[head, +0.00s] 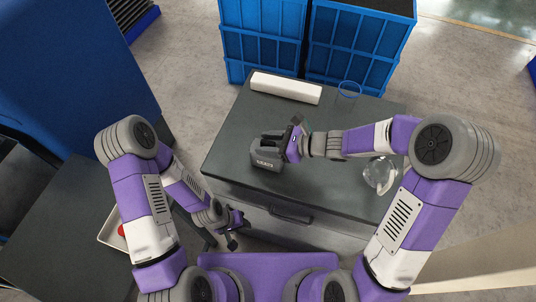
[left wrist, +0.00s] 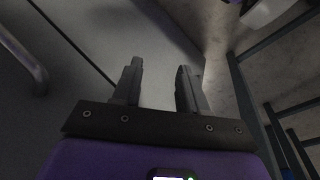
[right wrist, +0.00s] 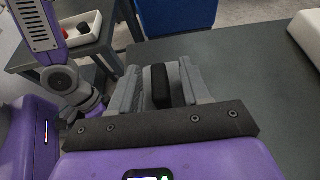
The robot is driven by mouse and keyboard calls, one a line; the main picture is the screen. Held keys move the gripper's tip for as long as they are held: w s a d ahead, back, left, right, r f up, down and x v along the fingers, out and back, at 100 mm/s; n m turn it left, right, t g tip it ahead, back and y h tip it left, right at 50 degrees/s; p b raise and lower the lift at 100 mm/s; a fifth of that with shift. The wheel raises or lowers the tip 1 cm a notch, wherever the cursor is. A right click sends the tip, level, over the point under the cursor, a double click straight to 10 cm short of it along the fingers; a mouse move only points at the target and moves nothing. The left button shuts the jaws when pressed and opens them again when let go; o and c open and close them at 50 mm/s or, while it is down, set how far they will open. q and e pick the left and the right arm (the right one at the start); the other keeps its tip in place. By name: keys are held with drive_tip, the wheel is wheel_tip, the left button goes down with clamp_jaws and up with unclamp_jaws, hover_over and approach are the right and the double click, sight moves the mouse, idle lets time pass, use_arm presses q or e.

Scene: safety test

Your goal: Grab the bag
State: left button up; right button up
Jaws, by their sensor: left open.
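The bag is a small dark grey block-like thing (head: 266,158) with pale lettering on its front, on the dark-topped cabinet (head: 235,120) in the head view. My right gripper (head: 283,145) is at its right side. In the right wrist view a black upright part (right wrist: 160,87), seemingly of the bag, stands between the fingers of my right gripper (right wrist: 160,75). The fingers are wide apart, and I see no clear grip. My left gripper (head: 232,230) is low in front of the cabinet, open and empty in the left wrist view (left wrist: 158,75).
A white block (head: 286,88) and a blue-rimmed clear cup (head: 349,90) are at the cabinet's back edge. A clear glass vessel (head: 380,175) stands at the right, under my right arm. Blue crates (head: 262,45) stand behind. A white tray (head: 112,238) holds a red thing.

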clamp_jaws()
idle(1.3)
